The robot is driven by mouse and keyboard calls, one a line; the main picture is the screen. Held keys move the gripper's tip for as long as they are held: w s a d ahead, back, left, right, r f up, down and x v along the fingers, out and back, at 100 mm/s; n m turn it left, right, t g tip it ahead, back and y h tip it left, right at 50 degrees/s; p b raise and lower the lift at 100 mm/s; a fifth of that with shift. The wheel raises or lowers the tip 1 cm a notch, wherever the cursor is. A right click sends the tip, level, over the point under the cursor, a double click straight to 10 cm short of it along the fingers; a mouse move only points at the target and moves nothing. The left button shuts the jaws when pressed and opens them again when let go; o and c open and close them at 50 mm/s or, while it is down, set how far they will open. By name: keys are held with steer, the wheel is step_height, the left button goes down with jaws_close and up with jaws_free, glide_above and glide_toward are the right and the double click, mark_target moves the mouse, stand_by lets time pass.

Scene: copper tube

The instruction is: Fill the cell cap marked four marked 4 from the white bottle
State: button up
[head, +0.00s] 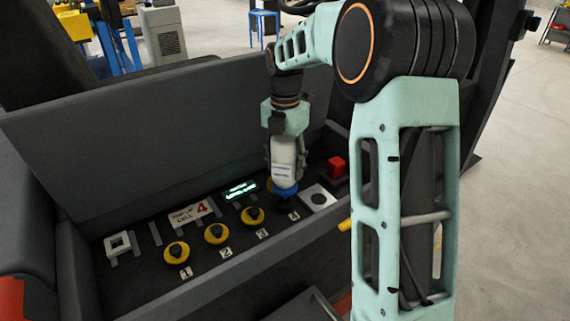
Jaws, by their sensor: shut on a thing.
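My gripper (284,150) is shut on the white bottle (284,167) above the right end of the row of cells. The bottle's blue end (284,185) points down. It hides most of the place below, beside cap 3, where the fourth cell would lie; a small dark part and a faint mark show there. I cannot tell whether the bottle touches it. Yellow caps with dark knobs stand at cell 1 (176,252), cell 2 (216,233) and cell 3 (252,215). A white card (191,214) reads "top up cell" with a red 4.
A lit display (240,189) stands behind the caps; its text is too small to read surely. A white square plate with a dark round centre (318,198) and a red block (337,167) are at right. A white square holder (118,244) is at left. Grey walls (170,135) enclose the tray.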

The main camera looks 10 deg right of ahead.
mark_target(285, 136)
steer(key=shift+f+b, duration=0.55)
steer(key=shift+f, duration=0.7)
steer(key=shift+r, duration=0.1)
stand_by(2.1)
steer(key=shift+r+p, duration=2.65)
steer(key=shift+r, duration=1.75)
